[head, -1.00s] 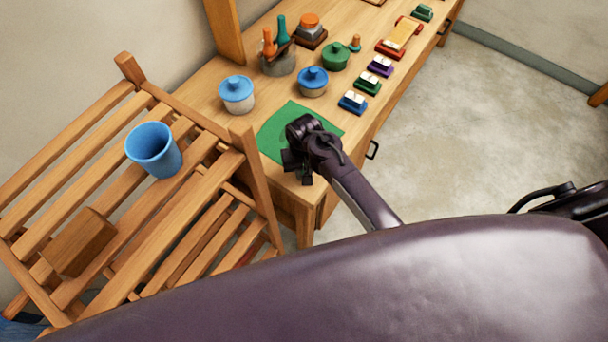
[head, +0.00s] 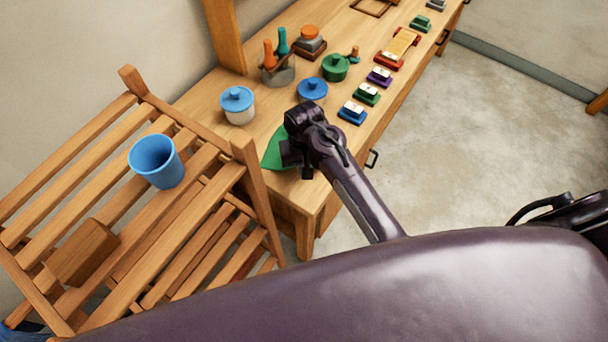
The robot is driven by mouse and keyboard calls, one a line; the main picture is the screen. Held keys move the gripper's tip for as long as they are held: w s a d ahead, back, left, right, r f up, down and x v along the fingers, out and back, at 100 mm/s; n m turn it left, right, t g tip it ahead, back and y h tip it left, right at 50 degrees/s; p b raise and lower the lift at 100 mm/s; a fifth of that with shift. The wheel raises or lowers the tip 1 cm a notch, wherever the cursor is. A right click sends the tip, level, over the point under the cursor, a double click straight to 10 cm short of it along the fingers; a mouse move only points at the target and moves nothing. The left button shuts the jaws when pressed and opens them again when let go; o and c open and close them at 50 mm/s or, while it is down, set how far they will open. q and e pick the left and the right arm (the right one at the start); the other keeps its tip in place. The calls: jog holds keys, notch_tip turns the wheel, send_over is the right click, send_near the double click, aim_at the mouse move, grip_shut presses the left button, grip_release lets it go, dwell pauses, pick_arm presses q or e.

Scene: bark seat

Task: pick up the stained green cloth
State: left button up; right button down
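The green cloth (head: 274,152) shows only as a small crumpled part just left of my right gripper (head: 297,163), near the close end of the wooden table. The rest of it is hidden behind the gripper or bunched up. Stains on it cannot be made out. My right gripper appears shut on the cloth; its fingertips are mostly hidden. The forearm reaches in from the lower right. My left gripper is not in view.
A slatted wooden rack (head: 165,250) with a blue cup (head: 156,162) stands close left. Floor (head: 510,120) at right is clear.

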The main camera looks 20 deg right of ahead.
jog(key=shift+r, duration=1.95)
